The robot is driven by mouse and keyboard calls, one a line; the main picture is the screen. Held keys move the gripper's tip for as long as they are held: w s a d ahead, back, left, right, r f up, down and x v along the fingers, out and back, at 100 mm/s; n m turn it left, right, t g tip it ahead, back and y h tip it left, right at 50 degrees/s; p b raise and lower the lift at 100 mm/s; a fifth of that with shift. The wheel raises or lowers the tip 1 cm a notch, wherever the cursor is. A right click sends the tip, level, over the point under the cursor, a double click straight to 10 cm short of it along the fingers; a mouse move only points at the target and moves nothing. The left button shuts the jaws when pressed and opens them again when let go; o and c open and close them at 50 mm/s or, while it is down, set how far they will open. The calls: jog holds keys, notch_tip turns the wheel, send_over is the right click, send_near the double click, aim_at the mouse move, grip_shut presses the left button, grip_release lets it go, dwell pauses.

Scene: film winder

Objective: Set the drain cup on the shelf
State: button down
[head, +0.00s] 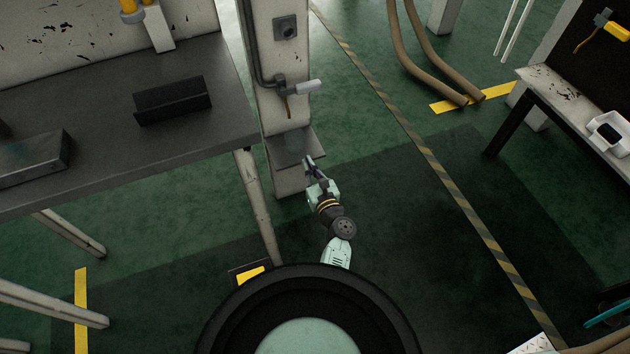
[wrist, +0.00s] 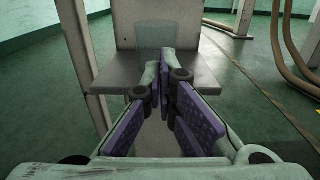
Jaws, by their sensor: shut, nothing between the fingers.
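The drain cup looks like a see-through greenish cup (wrist: 154,36) in the wrist view. It appears to stand upright at the back of the small grey shelf (wrist: 112,76), in front of the pale post. In the head view the cup (head: 292,145) is a faint blue-green shape on the shelf (head: 314,143), low on the post. My gripper (wrist: 163,76) is shut and empty, with its purple finger pads close together. It points at the shelf, in front of the cup and apart from it. The head view shows my gripper (head: 311,163) by the shelf's front edge.
A valve with a pale handle (head: 306,87) sticks out of the post above the shelf. A dark workbench (head: 190,120) with a black angled block (head: 172,101) stands on the left. Hoses (head: 410,55) lie at the back.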

aim_at(300, 148)
jog(key=shift+b+x, duration=0.45)
jog(key=shift+x, duration=1.9)
jog(key=b+x, duration=0.2)
jog(key=x, duration=0.2)
jog(key=shift+s+d, duration=0.1)
jog(key=shift+s, duration=0.05)
